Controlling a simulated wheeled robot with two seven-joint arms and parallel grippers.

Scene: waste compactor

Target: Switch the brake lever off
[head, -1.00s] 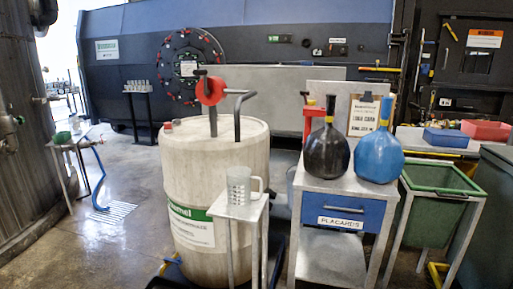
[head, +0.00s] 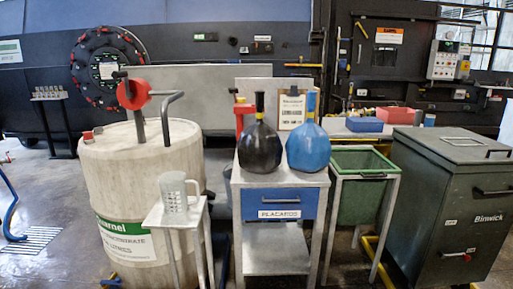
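The label is too small to read, so I cannot tell for sure that this is the brake lever. Neither of my grippers shows in the head view.
A steel stand (head: 278,178) with a blue placards drawer holds a black flask (head: 260,150) and a blue flask (head: 307,150). Left are a large drum (head: 125,190) and a jug (head: 175,192) on a small stand. A green open bin (head: 360,190) stands between stand and Binwick bin.

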